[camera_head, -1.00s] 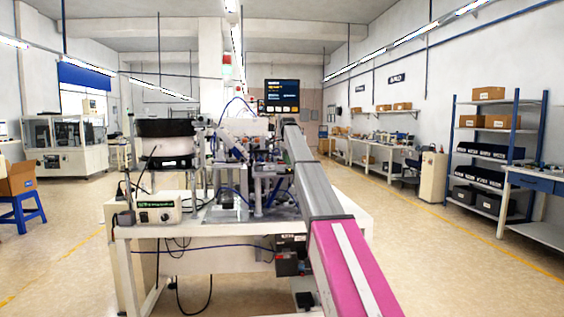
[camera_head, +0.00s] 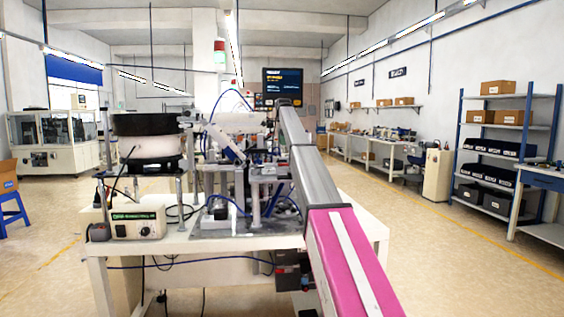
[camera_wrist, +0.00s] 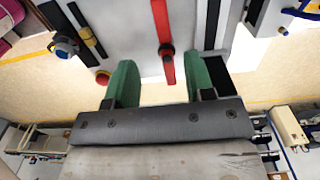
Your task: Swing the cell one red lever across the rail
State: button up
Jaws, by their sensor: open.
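The red lever (camera_wrist: 160,20) is a long narrow bar in the wrist view. It runs down from the top edge to a spot between my fingers, with a dark round knob or pivot partway along it. My gripper (camera_wrist: 160,66) has two green fingers spread wide, one on each side of the lever's lower end. I see no finger touching the lever, and the height gap is hard to tell. In the head view I cannot make out the lever or the gripper; my arm covers part of the bench.
The machine bench (camera_head: 180,245) carries a bowl feeder (camera_head: 150,140), a controller box (camera_head: 138,220) and crowded fixtures. A screen (camera_head: 283,85) stands behind. A red round button (camera_wrist: 103,78) lies by the left finger. A shelf rack (camera_head: 505,150) stands right.

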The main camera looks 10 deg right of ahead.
notch_tip(320, 180, down, 11)
jog(key=shift+w+r, duration=0.1)
dwell(0.5)
grip_shut()
